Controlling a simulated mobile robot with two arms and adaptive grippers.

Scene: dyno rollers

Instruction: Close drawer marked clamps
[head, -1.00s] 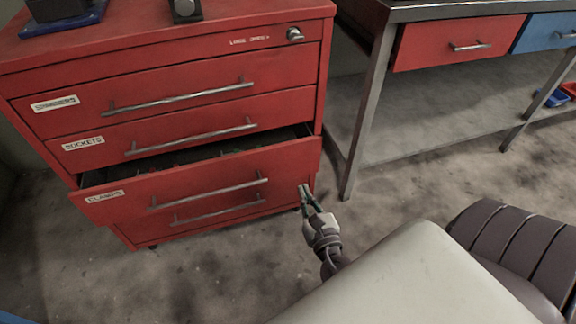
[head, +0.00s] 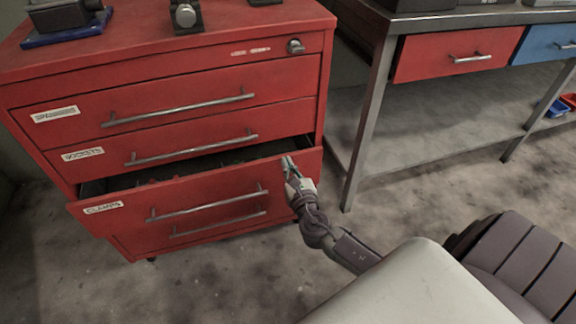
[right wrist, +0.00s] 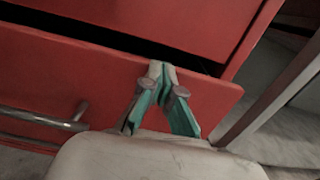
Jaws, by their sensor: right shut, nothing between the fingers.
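The drawer marked clamps (head: 205,204) is pulled part way out of the red cabinet (head: 175,65), with a dark gap along its top. Its label (head: 103,208) is at the left and its bar handle (head: 208,203) runs across the middle of its front. My right gripper (head: 288,163) is shut and empty at the upper right of the drawer front. In the right wrist view, the fingertips (right wrist: 161,68) meet near the top edge of the drawer front (right wrist: 85,85); I cannot tell whether they touch it. The left gripper is not in view.
The sockets drawer (head: 190,138) above sits shut. A workbench with metal legs (head: 365,125) and a red drawer (head: 458,52) stands to the right of the cabinet. Dark tools (head: 65,15) lie on the cabinet top. Bare concrete floor (head: 240,280) is in front.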

